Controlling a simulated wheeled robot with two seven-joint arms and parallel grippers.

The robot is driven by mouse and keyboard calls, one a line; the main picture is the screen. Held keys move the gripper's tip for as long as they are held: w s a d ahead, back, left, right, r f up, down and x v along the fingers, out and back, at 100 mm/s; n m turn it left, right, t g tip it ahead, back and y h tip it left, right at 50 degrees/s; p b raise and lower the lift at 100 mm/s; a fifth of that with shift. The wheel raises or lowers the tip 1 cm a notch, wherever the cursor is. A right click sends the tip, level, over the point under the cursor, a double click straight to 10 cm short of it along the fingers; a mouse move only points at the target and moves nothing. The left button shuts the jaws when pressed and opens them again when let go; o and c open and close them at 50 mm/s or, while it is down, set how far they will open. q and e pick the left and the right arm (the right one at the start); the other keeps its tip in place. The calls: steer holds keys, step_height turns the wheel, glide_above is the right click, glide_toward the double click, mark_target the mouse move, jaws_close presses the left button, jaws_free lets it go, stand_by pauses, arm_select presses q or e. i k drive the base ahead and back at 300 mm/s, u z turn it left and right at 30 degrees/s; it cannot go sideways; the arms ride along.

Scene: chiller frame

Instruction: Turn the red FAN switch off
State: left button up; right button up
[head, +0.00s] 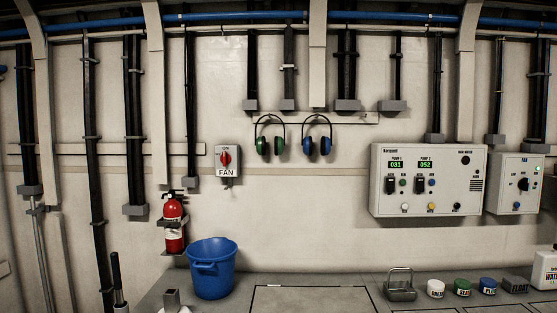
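The red FAN switch (225,158) is a red rotary knob on a small grey box on the back wall, left of centre. Its handle looks roughly vertical, though it is small in the picture. A white label (226,173) reading FAN sits under the knob. Neither of my grippers shows in the head view, so nothing is seen touching the switch.
A red fire extinguisher (174,222) hangs left of and below the switch. A blue bucket (212,270) stands below it on the grey surface. Ear defenders (270,141) hang to the right. A control panel (428,181) and another FAN box (516,184) are far right.

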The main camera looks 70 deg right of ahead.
mark_target(225, 158)
steer(key=z, duration=3.65)
steer(key=i, duration=1.35)
steer(key=u, duration=3.25)
